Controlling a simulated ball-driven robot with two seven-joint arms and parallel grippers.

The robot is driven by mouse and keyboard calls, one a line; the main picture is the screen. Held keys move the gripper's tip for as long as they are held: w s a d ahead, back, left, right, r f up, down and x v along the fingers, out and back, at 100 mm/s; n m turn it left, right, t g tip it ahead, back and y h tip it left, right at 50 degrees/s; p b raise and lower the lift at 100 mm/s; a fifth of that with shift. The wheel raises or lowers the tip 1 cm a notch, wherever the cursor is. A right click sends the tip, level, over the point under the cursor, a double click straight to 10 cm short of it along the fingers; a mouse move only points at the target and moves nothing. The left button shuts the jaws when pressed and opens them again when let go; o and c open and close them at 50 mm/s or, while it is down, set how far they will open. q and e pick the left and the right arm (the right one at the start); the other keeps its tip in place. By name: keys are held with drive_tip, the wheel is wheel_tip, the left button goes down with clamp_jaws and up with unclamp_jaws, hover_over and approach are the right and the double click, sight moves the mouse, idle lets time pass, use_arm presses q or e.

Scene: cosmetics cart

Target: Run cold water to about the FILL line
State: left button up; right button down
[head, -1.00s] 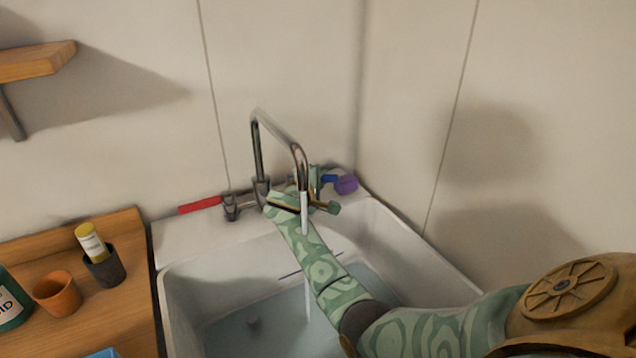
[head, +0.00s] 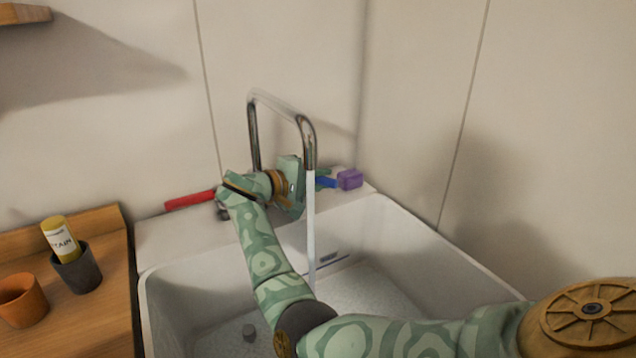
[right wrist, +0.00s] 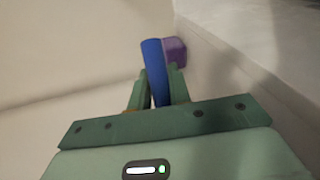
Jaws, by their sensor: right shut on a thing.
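The chrome tap (head: 309,140) has a tall bent spout, and a stream of water (head: 310,225) falls from it into the white sink (head: 405,235). A red lever (head: 190,200) points left and a blue lever (head: 326,182) points right. My right gripper (head: 308,186) is behind the stream at the blue lever. In the right wrist view the blue lever (right wrist: 154,70) stands between the two fingers, which are shut on it. Water (head: 365,290) covers the sink floor. A dark mark (head: 328,258) is on the back wall; I cannot read it. My left gripper is out of view.
A purple block (head: 349,179) sits by the back right corner, close to the blue lever. A wooden counter (head: 105,315) at left holds an orange cup (head: 20,300) and a dark cup (head: 78,272) with a yellow tube (head: 60,238). Walls close off the back and right.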

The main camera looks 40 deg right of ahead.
drive_tip(key=shift+f, duration=0.1)
drive_tip(key=c, duration=1.3)
unclamp_jaws()
drive_tip(key=shift+a, duration=0.15)
drive_tip(key=v, duration=1.6)
drive_tip(key=shift+a, duration=0.1)
drive_tip(key=shift+w, duration=0.1)
